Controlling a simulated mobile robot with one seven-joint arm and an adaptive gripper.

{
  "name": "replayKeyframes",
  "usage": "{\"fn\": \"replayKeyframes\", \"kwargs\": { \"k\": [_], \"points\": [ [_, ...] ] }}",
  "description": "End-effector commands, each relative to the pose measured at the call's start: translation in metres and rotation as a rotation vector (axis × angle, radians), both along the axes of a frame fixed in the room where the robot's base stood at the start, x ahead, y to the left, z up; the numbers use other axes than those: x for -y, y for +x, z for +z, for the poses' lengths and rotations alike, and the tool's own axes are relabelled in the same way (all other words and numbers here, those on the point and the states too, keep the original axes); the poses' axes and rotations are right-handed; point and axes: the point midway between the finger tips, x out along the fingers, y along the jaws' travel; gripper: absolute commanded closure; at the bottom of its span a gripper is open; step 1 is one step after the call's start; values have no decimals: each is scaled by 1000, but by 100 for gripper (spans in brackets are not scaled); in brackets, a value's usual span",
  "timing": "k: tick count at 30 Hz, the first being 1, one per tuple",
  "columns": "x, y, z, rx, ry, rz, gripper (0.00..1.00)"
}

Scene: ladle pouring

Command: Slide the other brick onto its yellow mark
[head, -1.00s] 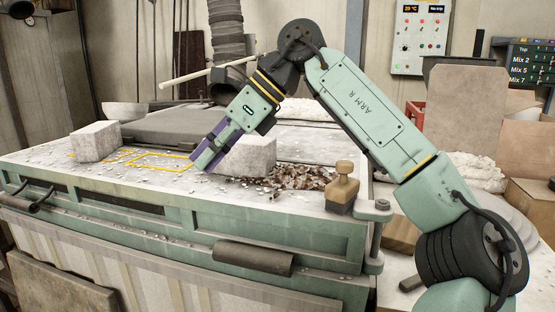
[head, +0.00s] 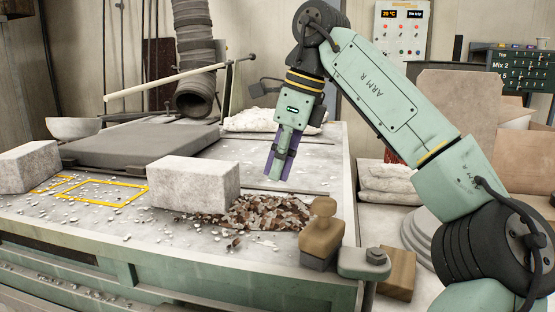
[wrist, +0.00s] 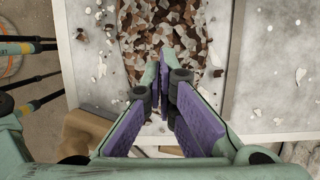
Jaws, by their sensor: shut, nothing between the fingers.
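A pale grey brick (head: 195,184) lies on the bench in the head view, just right of a yellow outlined mark (head: 110,183). The mark's inside is bare except for small white chips. Another pale brick (head: 28,166) lies at the left edge, with part of a second yellow mark (head: 45,186) showing beside it. My gripper (head: 273,178) is shut and empty. It points down to the right of the nearer brick, above the bench and apart from the brick. In the wrist view, my gripper (wrist: 168,65) shows its purple finger pads over brown shards. No brick shows there.
A heap of brown and white shards (head: 256,213) lies right of the brick. A wooden-handled block (head: 322,235) stands at the bench's front right corner. A dark grey slab (head: 140,147) lies behind the bricks. White chips dot the bench.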

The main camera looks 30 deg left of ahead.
Motion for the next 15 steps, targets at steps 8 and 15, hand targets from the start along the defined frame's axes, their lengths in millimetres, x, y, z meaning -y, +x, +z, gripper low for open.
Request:
{"fn": "replayKeyframes", "kwargs": {
  "k": [8, 15],
  "points": [
    [-17, -5, -57, -2, 0, 3, 100],
    [-49, -13, -54, -1, 1, 2, 100]
  ]
}}
